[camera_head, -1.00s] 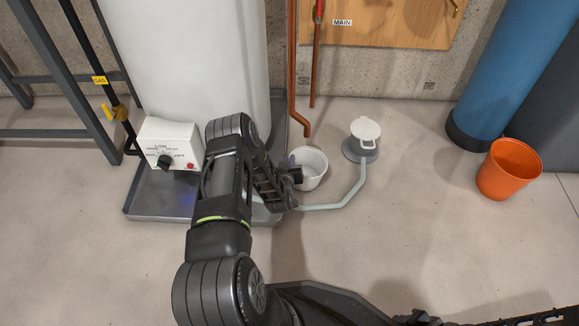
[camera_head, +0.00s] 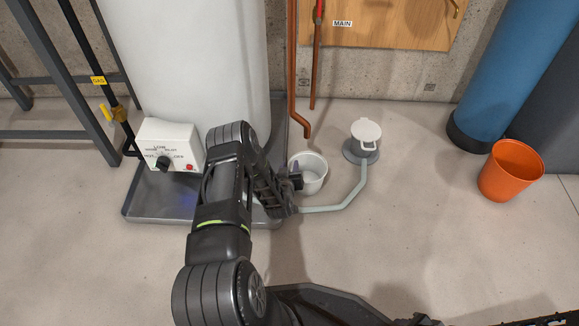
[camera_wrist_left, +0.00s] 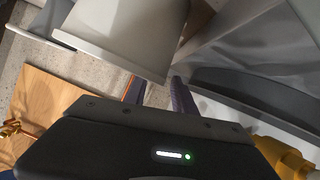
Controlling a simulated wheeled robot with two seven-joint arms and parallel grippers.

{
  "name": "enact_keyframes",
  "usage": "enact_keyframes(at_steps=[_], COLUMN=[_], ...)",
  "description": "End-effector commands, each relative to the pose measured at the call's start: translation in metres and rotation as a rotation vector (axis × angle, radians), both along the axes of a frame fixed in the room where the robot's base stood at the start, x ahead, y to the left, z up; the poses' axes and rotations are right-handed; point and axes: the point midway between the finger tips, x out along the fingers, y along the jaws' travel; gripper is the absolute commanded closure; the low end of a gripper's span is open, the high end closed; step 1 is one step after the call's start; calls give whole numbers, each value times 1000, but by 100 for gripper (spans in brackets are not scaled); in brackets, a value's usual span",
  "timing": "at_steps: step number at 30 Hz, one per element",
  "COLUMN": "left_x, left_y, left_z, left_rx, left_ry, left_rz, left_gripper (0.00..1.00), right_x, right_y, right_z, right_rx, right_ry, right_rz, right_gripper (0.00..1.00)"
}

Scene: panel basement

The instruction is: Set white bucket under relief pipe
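The white bucket (camera_head: 314,181) stands upright on the floor, in front of the lower end of the bent copper relief pipe (camera_head: 293,80) in the head view. Whether it is directly under the outlet I cannot tell. My left gripper (camera_head: 296,180) is at the bucket's left side, with a finger showing over the rim. In the left wrist view the bucket (camera_wrist_left: 120,35) fills the top. The left gripper's fingers (camera_wrist_left: 160,95) are apart there, near the bucket's rim, one partly hidden by it. Contact is unclear. My right gripper is not clearly seen.
The white tank (camera_head: 190,60) stands in a grey tray (camera_head: 150,205) at left, with a control box (camera_head: 168,145). A floor drain (camera_head: 361,153) with a pale hose (camera_head: 345,202) lies right of the bucket. An orange bucket (camera_head: 510,172) stands far right. Open floor lies between.

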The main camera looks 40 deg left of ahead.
Motion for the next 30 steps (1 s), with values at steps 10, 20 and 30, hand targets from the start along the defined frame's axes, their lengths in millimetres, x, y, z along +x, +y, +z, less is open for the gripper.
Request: enact_keyframes(at_steps=[10, 20, 30], left_x=[-39, -87, -93], left_y=[-24, -51, -57], left_z=[24, 45, 46], left_rx=[-2, -5, 1], left_ry=[3, 5, -1], left_rz=[-1, 3, 0], left_gripper=[68, 68, 68], right_x=[-4, -9, -11], right_y=[1, 2, 3], right_z=[26, 55, 58], right_rx=[-4, -10, -11], right_ry=[2, 6, 7], right_rz=[3, 7, 8], right_gripper=[64, 64, 64])
